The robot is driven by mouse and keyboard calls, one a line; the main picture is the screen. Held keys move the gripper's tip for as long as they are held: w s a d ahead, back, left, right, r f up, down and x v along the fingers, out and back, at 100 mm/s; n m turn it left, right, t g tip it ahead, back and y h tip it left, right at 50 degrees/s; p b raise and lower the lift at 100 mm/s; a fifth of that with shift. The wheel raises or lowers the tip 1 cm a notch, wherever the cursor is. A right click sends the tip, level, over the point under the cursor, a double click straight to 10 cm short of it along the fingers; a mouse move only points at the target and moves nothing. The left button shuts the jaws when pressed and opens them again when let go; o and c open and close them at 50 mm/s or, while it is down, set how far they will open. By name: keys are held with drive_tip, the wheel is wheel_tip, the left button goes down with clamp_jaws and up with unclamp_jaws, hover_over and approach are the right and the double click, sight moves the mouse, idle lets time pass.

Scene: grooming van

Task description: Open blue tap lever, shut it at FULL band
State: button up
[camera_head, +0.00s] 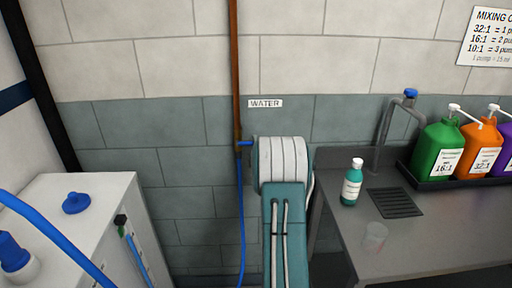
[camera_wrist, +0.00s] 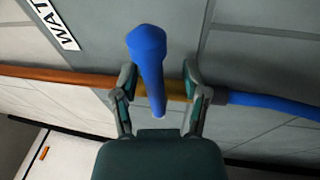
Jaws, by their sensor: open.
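The blue tap lever (camera_head: 244,143) is on the brown pipe (camera_head: 235,70) under the WATER label (camera_head: 265,103). In the wrist view the blue lever (camera_wrist: 150,65) points towards the camera, between the two fingers of my gripper (camera_wrist: 159,80). The fingers are open on either side of it, with gaps showing. My arm hides the gripper in the head view. A blue hose (camera_head: 241,220) runs down from the tap. The white tank (camera_head: 70,215) at left has a sight tube (camera_head: 137,258) with blue in it; no FULL band can be made out.
A metal counter (camera_head: 430,240) at right holds a teal bottle (camera_head: 352,183), a clear cup (camera_head: 374,236) and several pump jugs, one green (camera_head: 438,150). A blue-knobbed faucet (camera_head: 409,97) stands behind. A blue hose (camera_head: 60,245) arches over the tank at lower left.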

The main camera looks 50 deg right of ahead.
drive_tip(key=v, duration=1.2)
idle(1.0)
wheel_tip(320, 180, up, 5)
drive_tip(key=d+n+g+y, duration=0.1)
drive_tip(key=d+g+y, duration=0.15)
drive_tip(key=y, duration=0.35)
drive_tip(key=shift+n+t, duration=0.3)
drive_tip(key=shift+t, duration=0.05)
drive_tip(key=x, duration=1)
drive_tip(key=shift+w+d+f, duration=0.25)
drive_tip(key=shift+d, duration=0.15)
clamp_jaws()
